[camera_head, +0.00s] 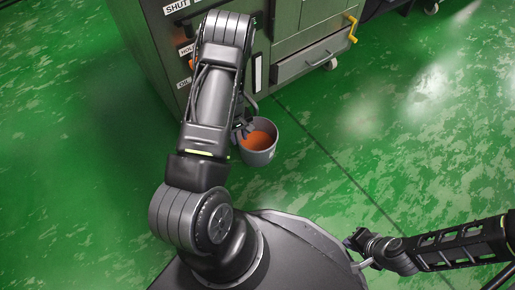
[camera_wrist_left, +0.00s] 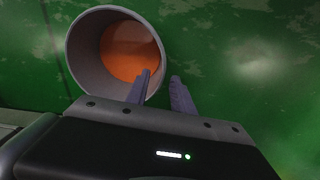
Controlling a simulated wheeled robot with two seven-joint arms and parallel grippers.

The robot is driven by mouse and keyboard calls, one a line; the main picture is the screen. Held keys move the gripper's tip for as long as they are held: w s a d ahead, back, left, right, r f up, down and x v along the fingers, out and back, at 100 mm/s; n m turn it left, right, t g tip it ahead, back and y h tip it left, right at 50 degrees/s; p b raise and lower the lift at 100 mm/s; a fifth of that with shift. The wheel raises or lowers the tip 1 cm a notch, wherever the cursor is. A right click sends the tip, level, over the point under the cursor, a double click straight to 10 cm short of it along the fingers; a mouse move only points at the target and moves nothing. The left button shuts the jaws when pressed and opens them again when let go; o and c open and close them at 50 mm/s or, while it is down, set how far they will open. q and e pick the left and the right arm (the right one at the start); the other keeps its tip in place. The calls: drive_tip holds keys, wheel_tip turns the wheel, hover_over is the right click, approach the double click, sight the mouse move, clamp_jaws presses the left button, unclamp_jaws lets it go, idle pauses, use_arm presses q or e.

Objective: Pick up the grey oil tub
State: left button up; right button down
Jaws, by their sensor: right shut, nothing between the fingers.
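The grey oil tub (camera_head: 259,157), a round open bucket with orange oil inside, appears to stand on the green floor by the cabinet's lower corner. In the left wrist view the tub (camera_wrist_left: 84,65) shows its rim and the orange oil. My left gripper (camera_head: 243,131) is at the tub's rim. In the left wrist view its fingers (camera_wrist_left: 160,77) are apart, one overlapping the tub's opening and the other outside the rim. Contact with the wall cannot be told. My right gripper (camera_head: 352,241) is shut and empty at the lower right, away from the tub.
A green cabinet (camera_head: 150,45) with labels stands behind and left of the tub. A grey drawer (camera_head: 305,62) and a yellow handle (camera_head: 352,28) are on its right part. The green floor (camera_head: 400,140) to the right is clear.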

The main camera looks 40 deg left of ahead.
sight(240, 144)
use_arm(q)
drive_tip(key=shift+f, duration=0.4)
wheel_tip(240, 144, down, 5)
drive_tip(key=b, duration=0.3)
drive_tip(key=shift+w+d+f, duration=0.1)
drive_tip(key=shift+f, duration=0.05)
drive_tip(key=shift+c, duration=0.6)
clamp_jaws()
idle(1.0)
